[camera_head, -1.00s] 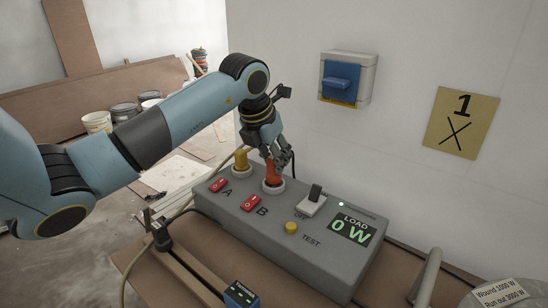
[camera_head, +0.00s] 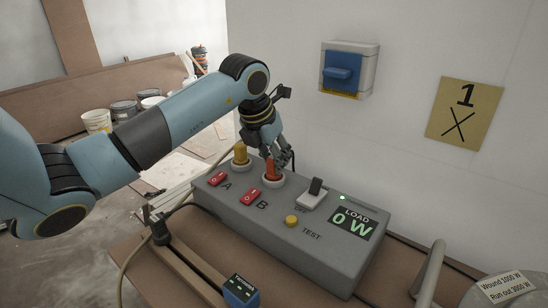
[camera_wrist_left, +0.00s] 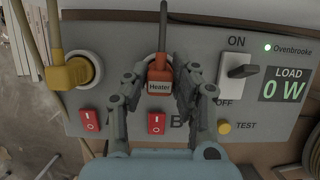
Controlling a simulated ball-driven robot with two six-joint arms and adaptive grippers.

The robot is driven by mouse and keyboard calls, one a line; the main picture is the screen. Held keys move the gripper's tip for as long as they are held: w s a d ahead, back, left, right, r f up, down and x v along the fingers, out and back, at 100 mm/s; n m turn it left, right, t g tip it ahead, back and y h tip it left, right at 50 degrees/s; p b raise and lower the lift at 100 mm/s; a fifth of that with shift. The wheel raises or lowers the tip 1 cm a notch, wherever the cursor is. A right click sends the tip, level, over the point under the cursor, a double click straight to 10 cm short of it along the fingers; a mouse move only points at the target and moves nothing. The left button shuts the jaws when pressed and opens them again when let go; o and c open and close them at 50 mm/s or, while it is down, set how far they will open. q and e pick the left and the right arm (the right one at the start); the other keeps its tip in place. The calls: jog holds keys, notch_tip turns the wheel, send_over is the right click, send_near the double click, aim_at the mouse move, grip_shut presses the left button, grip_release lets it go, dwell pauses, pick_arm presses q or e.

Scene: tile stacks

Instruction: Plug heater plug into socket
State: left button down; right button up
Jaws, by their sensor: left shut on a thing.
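The orange-red heater plug (camera_head: 269,167) stands upright at the pale round socket (camera_head: 273,181) above the letter B on the grey box (camera_head: 330,262). In the left wrist view the plug (camera_wrist_left: 159,75) carries a "Heater" label, and its dark cord runs up out of the picture. My left gripper (camera_head: 277,160) is shut on the plug from above, with a finger on each side in the left wrist view (camera_wrist_left: 161,82). The plug's lower end meets the socket ring; its pins are hidden, so how deep it sits cannot be told. My right gripper is not in view.
A yellow plug (camera_head: 240,155) stands in socket A. Two red rocker switches (camera_head: 250,196), a black-levered switch (camera_head: 314,193), a yellow TEST button (camera_head: 291,221) and a "0 W" display (camera_head: 354,223) share the box. A blue-faced wall unit (camera_head: 343,72) hangs behind.

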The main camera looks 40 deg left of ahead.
pick_arm(q)
jog(key=c, duration=1)
grip_release()
jog(key=p+v, duration=0.5)
jog(key=v, duration=0.1)
jog(key=shift+r, duration=0.1)
jog(key=v, duration=1.2)
